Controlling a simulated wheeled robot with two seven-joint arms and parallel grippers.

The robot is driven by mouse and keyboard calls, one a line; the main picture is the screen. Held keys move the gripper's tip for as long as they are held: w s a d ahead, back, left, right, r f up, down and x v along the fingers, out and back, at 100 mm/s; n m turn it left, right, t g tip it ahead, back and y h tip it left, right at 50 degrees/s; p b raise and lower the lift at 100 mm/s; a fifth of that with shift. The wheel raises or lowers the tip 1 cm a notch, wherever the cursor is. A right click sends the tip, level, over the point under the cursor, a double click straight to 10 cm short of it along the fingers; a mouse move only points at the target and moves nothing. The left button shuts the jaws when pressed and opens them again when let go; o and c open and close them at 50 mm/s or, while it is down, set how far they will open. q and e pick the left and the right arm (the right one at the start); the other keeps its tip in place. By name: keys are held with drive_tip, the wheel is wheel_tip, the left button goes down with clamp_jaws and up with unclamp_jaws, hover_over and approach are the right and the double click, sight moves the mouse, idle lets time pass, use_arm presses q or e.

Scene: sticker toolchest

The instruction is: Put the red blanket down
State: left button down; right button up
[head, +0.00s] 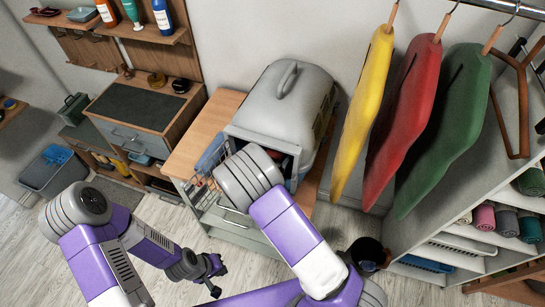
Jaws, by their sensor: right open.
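The clearest red cloth (403,118) is a thick folded piece hanging at the right between a yellow one (362,110) and a green one (445,125). I cannot tell whether it is the blanket. My left gripper (217,279) is low in front of the workbench, its dark fingers apart and nothing visible between them. It is far from the hanging cloths. My right arm reaches up in front of the grey pet carrier (283,100); its gripper is hidden behind the arm. A little red shows in the carrier's opening, too small to identify.
The carrier stands on a wooden-topped bench (205,125). At right a white shelf (412,236) holds several rolled cloths, with an empty hanger (523,110) above. A dark bin (367,250) stands near the shelf. A grey tub (52,172) is at left. Some floor is clear.

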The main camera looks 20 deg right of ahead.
drive_tip(key=shift+r, duration=0.2)
drive_tip(key=p+v, duration=0.2)
drive_tip(key=v, duration=1)
drive_tip(key=shift+s, duration=0.1)
